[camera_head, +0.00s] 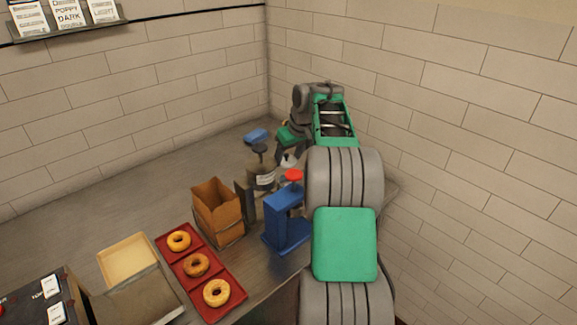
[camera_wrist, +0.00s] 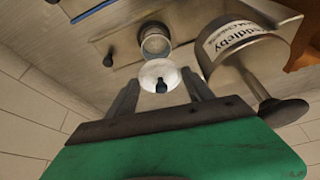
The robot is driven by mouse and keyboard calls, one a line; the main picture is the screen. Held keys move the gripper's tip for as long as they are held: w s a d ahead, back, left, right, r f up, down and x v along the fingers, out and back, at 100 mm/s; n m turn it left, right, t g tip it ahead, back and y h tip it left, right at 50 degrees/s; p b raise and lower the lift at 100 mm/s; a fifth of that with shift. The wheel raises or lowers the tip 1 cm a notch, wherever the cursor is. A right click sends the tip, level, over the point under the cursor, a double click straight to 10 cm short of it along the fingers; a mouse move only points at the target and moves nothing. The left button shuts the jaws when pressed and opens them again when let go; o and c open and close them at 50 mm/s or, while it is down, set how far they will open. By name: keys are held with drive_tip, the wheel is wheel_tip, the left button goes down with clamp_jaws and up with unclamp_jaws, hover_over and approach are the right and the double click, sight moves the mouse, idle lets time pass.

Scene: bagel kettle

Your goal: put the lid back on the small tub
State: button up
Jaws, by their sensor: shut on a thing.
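The white round lid (camera_wrist: 160,72) with a dark knob is between the fingertips of my gripper (camera_wrist: 160,84) in the wrist view. My gripper is shut on the lid. The small tub (camera_wrist: 156,42) shows just beyond the lid, with its round open top in view. The lid overlaps the tub's near edge in the picture; I cannot tell the height gap between them. In the head view my gripper (camera_head: 289,146) is at the back of the counter, partly hidden by my arm. A whitish shape there (camera_head: 288,160) may be the lid.
A labelled canister (camera_wrist: 245,42) stands close at the right in the wrist view. A blue press with a red knob (camera_head: 285,222), a cardboard box (camera_head: 217,212) and a red tray (camera_head: 213,281) with bagels stand nearer. The tiled wall is close at the right.

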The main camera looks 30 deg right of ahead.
drive_tip(key=shift+f+b, duration=2.5)
drive_tip(key=shift+f, duration=0.8)
drive_tip(key=shift+s, duration=0.1)
drive_tip(key=shift+f, duration=0.15)
drive_tip(key=o, duration=1.4)
drive_tip(key=o, duration=0.3)
drive_tip(key=shift+a+f, duration=0.1)
drive_tip(key=shift+c, duration=0.3)
